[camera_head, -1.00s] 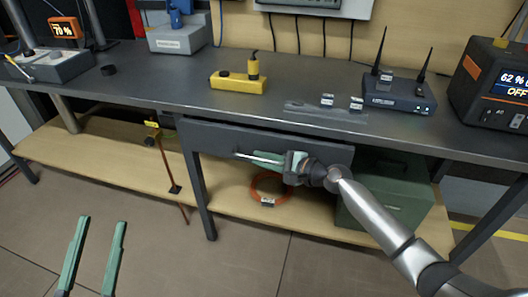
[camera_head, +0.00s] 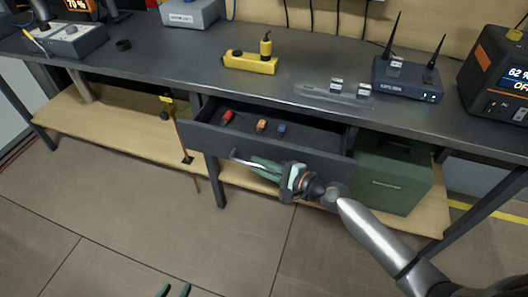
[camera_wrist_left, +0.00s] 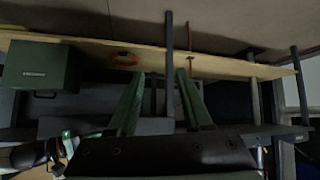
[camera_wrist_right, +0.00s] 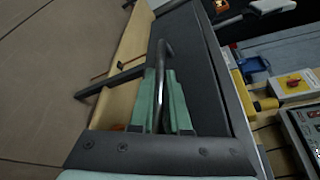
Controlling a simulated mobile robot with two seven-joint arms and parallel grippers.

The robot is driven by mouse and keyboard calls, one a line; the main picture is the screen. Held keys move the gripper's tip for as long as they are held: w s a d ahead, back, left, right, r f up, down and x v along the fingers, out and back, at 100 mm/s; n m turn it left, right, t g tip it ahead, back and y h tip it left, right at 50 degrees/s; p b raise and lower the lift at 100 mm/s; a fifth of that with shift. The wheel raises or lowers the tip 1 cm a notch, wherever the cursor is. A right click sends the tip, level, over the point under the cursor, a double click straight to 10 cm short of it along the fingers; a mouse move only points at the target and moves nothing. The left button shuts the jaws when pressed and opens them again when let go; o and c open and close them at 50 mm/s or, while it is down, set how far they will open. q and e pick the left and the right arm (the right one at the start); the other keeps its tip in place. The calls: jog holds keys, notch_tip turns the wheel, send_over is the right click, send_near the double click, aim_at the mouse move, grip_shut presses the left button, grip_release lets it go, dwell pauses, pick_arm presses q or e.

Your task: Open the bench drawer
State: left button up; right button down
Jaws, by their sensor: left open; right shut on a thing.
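The bench drawer (camera_head: 325,161) is pulled partway out from under the dark worktop, and its inside shows. A red item (camera_head: 227,117), an orange item (camera_head: 261,125) and a blue item (camera_head: 282,129) lie in it. My right gripper (camera_head: 254,167) is at the drawer front, shut on the metal drawer handle (camera_head: 235,155). In the right wrist view the handle (camera_wrist_right: 162,62) runs between the green fingers. My left gripper (camera_head: 173,290) is open and empty, low at the bottom edge, away from the drawer. Its fingers also show apart in the left wrist view (camera_wrist_left: 160,78).
A yellow block (camera_head: 250,63), a router (camera_head: 407,80) and a power station (camera_head: 492,82) stand on the worktop (camera_head: 180,72). A green box (camera_head: 392,184) sits on the lower shelf, right of the drawer. The floor in front is clear.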

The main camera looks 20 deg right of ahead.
jog(key=s+a+p, duration=0.3)
jog(key=s+a, duration=0.3)
jog(key=s, duration=0.3)
jog(key=shift+s+a+p, duration=0.15)
jog(key=shift+s+p, duration=0.1)
jog(key=shift+p, duration=0.05)
jog(key=shift+f, duration=0.1)
jog(key=c, duration=1.2)
grip_release()
jog(key=shift+o, duration=0.2)
jog(key=b+v, duration=0.3)
jog(key=v, duration=0.9)
jog(key=shift+s, duration=0.25)
